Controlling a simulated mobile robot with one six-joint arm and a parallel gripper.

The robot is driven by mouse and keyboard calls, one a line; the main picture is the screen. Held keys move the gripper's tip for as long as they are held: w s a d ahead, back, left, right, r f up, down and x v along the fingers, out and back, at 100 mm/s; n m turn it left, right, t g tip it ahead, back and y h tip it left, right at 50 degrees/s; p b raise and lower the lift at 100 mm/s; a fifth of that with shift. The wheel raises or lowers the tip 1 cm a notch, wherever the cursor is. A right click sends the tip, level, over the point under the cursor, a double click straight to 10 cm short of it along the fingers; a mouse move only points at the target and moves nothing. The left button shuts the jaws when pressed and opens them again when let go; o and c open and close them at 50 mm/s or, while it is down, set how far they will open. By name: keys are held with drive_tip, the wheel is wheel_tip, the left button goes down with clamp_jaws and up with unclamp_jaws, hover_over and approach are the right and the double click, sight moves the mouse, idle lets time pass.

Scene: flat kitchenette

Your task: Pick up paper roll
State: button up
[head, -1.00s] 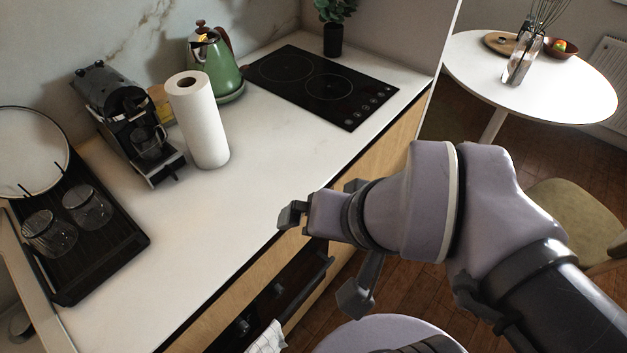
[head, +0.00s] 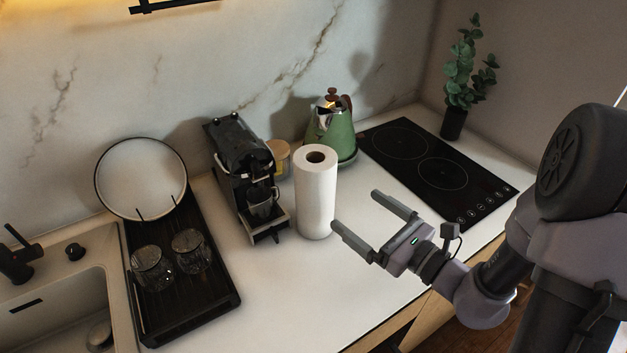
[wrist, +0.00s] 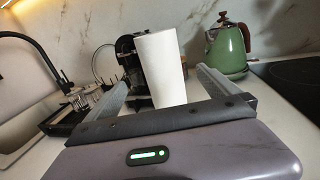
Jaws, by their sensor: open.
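The white paper roll (head: 315,200) stands upright on the white counter, right of the coffee machine and in front of the green kettle. In the wrist view the paper roll (wrist: 161,70) shows ahead, between the two fingers, with its lower part hidden. My gripper (head: 362,215) is open and empty. It is to the right of the roll in the head view, with its fingers pointing toward it and apart from it. The gripper (wrist: 168,85) also shows in the wrist view.
The coffee machine (head: 242,172) stands close left of the roll. The green kettle (head: 331,130) and a small yellow-labelled jar (head: 280,155) are behind it. A black tray (head: 180,305) with glasses lies left. The cooktop (head: 430,165) is right. The counter in front is clear.

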sight(315, 177)
drive_tip(key=b+x, duration=0.1)
drive_tip(key=x, duration=1.3)
drive_tip(key=shift+w+a+r+b, duration=0.15)
drive_tip(key=shift+w+b, duration=0.05)
drive_tip(key=shift+b, duration=0.15)
drive_tip(key=c, duration=1.9)
